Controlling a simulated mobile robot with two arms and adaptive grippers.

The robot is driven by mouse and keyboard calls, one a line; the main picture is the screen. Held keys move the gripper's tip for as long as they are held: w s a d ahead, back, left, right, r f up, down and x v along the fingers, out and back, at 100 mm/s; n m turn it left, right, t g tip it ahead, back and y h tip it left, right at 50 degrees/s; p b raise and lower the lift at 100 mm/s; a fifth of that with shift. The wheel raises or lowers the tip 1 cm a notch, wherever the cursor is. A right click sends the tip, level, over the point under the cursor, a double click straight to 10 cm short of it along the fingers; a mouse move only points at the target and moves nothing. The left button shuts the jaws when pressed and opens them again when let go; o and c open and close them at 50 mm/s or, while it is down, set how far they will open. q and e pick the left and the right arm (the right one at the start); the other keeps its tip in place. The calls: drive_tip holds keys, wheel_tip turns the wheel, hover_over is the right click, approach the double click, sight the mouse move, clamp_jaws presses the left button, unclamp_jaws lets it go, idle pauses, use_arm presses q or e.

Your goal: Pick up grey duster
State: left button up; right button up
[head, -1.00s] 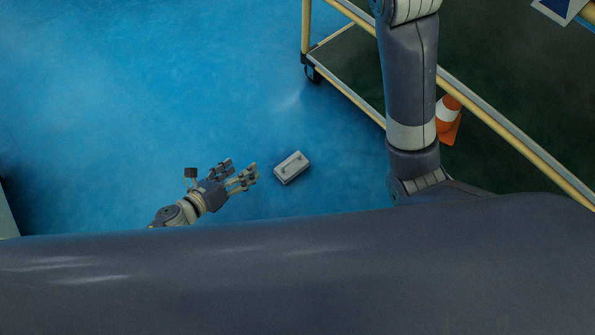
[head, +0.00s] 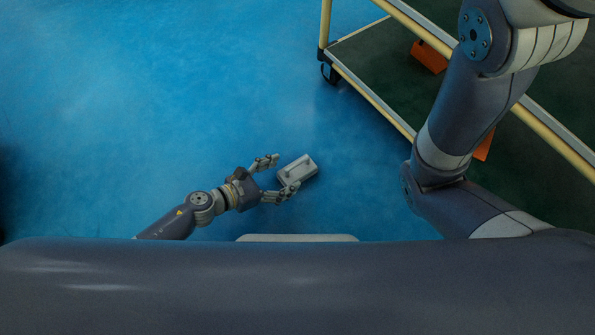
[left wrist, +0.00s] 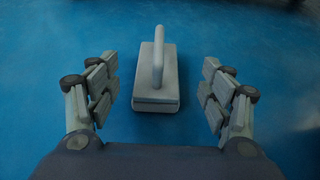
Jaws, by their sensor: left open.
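The grey duster (head: 298,170) is a small block with a raised handle, lying on the blue floor in the head view. In the left wrist view the duster (left wrist: 156,75) is upright in the middle, handle up, between and ahead of the fingers. My left gripper (head: 278,176) is open, with its fingertips close to the duster's left end. In the left wrist view the left gripper (left wrist: 159,88) shows its two fingers wide apart, with a gap on each side of the duster. My right gripper is not in view.
A trolley with yellow rails (head: 424,24) and a dark deck stands at the upper right. Orange objects (head: 428,57) show on or beyond it. My other arm hangs in front of the trolley. The blue floor to the left is clear.

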sight(285, 174)
use_arm(q)
drive_tip(key=b+x, duration=0.1)
drive_tip(key=x, duration=0.1)
drive_tip(key=f+b+x, duration=0.1)
drive_tip(key=x, duration=0.1)
drive_tip(key=shift+w, duration=0.1)
drive_tip(key=shift+w+d+f+b, duration=0.1)
drive_tip(key=shift+w+d+b, duration=0.1)
drive_tip(key=shift+b, duration=0.1)
drive_tip(key=c, duration=1.2)
